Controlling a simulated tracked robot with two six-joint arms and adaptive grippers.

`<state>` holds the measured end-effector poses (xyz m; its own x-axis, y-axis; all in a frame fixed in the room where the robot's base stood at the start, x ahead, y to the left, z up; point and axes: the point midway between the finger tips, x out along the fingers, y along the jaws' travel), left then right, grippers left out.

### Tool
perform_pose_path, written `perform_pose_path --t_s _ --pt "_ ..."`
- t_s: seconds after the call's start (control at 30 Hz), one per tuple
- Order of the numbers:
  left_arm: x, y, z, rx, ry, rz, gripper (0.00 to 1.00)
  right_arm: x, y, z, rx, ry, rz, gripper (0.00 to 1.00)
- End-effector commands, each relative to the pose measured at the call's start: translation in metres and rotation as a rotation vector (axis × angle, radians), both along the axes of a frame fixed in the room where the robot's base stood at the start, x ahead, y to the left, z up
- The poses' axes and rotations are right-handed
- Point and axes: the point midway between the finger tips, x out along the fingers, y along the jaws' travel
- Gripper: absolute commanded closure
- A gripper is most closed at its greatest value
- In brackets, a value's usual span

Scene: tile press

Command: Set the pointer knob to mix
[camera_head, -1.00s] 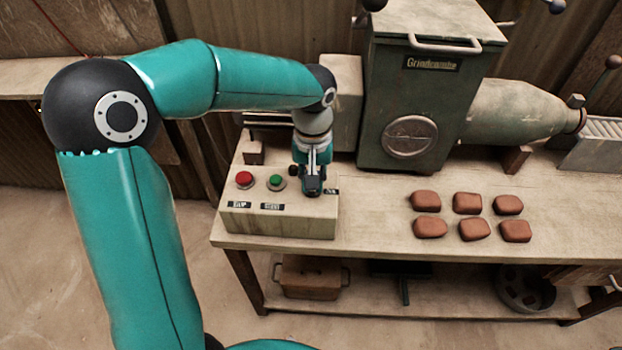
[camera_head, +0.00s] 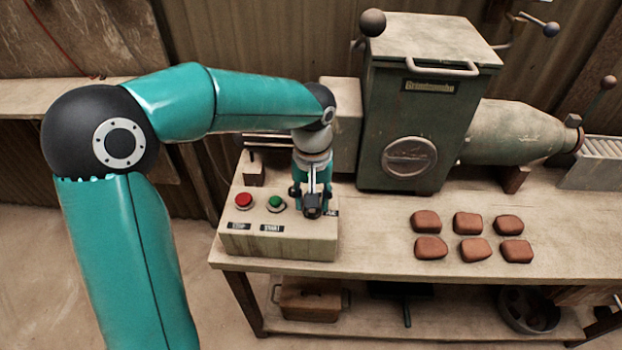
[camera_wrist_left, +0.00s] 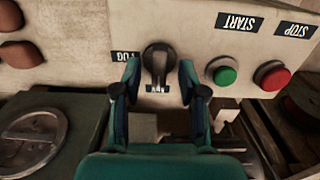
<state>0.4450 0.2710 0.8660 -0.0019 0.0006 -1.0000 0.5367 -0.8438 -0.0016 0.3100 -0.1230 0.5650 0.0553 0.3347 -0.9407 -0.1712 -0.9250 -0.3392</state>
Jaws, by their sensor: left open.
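The pointer knob (camera_wrist_left: 158,62) is dark and round with a raised bar, set on the beige control box (camera_head: 275,243). In the left wrist view its bar runs roughly up and down the picture, with its lower end by a small label (camera_wrist_left: 158,89) whose text is too blurred to read surely. Another label (camera_wrist_left: 125,56) sits left of the knob, partly hidden by a finger. My left gripper (camera_wrist_left: 160,68) is open, with one finger on each side of the knob; gaps show between. In the head view my left gripper (camera_head: 312,203) covers the knob. My right gripper is out of view.
A green start button (camera_head: 276,203) and a red stop button (camera_head: 243,201) sit left of the knob on the box. The green machine (camera_head: 412,125) stands behind to the right. Several brown clay pieces (camera_head: 467,222) lie on the bench right of the box.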

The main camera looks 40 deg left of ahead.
Motion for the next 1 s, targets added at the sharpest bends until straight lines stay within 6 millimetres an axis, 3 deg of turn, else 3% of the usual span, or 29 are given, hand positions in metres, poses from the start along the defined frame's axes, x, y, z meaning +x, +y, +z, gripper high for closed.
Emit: perform_pose_path --t_s 0.5,0.7,1.0 --pt "0.0 -0.001 0.093 -0.001 -0.004 -0.001 0.58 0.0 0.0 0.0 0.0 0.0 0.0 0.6" --pt "-0.001 0.0 0.109 0.0 -0.001 0.0 0.58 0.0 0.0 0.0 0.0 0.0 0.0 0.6" --pt "-0.001 0.0 0.111 -0.001 -0.001 0.0 0.58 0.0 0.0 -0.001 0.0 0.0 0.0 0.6"
